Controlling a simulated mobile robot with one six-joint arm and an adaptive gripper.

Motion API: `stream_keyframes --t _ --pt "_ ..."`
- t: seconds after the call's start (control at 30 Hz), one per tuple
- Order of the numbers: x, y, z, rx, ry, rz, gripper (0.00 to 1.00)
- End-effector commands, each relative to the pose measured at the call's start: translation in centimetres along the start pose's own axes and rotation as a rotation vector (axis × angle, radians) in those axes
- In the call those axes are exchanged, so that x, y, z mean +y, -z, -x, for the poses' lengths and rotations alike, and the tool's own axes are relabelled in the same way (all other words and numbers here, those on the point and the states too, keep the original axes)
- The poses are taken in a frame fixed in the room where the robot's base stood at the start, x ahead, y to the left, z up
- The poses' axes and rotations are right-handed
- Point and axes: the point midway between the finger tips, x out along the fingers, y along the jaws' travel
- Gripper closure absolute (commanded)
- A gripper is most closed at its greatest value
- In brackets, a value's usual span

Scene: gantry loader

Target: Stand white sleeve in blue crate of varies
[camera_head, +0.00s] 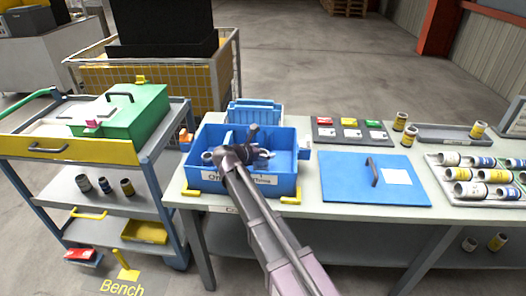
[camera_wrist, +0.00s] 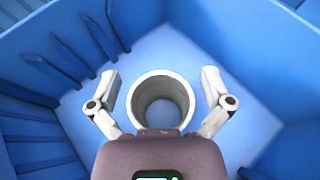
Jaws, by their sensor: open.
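In the wrist view a white sleeve (camera_wrist: 161,92) stands upright on the floor of the blue crate, its open top facing the camera. My gripper (camera_wrist: 160,85) is open, with one finger on each side of the sleeve and a visible gap to it on both sides. The blue crate (camera_head: 284,181) sits on the bench in the head view, with a label on its front that my arm partly covers. Its wall (camera_wrist: 90,45) has ribs in the wrist view. In the head view my arm reaches into the crate and hides much of its inside.
A blue lid (camera_head: 340,187) with a handle lies right of the crate. A rack (camera_head: 447,190) of lying sleeves is at far right. A small blue bin (camera_head: 256,113) stands behind the crate. A trolley with a green box (camera_head: 137,110) stands left.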

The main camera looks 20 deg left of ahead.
Motion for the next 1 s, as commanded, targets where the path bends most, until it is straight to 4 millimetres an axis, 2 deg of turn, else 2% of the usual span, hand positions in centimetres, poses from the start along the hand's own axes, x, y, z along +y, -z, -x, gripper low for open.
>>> stream_keyframes --t 0.37,0.8,1.0 --pt "0.0 -1.4 0.6 0.0 0.0 0.0 0.0" --pt "-0.1 -1.4 8.1 0.0 -0.002 0.002 0.0" --pt "0.0 -1.3 10.9 0.0 -0.002 0.0 0.0"
